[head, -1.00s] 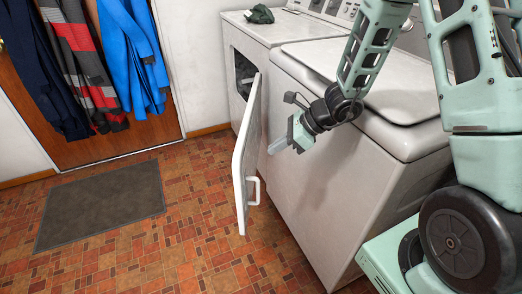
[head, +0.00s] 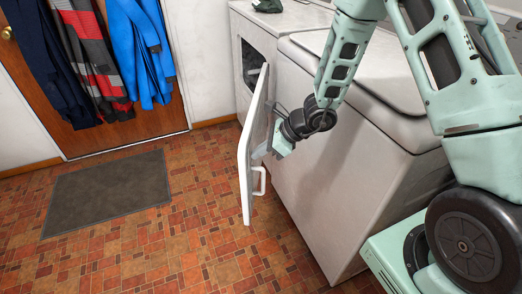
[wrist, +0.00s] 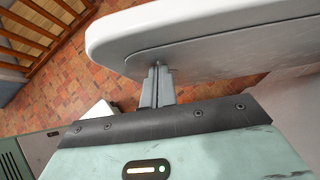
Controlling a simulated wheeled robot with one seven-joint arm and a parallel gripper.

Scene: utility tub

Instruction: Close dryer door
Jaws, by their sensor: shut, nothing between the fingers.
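The white dryer door (head: 246,160) stands open, sticking out from the dryer (head: 243,27) toward the camera in the head view. Its white handle (head: 259,181) is on the right-hand face, near the free edge. My gripper (head: 258,153) is shut and empty, on the handle side of the door and just above the handle. Its fingertips appear to touch the door face. In the wrist view the closed fingers (wrist: 157,85) reach the white door (wrist: 200,35), which fills the top; exact contact is hard to tell.
A white washer (head: 330,165) stands right of the dryer, close beside my arm. A dark cloth (head: 267,6) lies on the dryer. A grey mat (head: 107,192) lies on open tiled floor left of the door. Coats (head: 100,55) hang on the wooden door behind.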

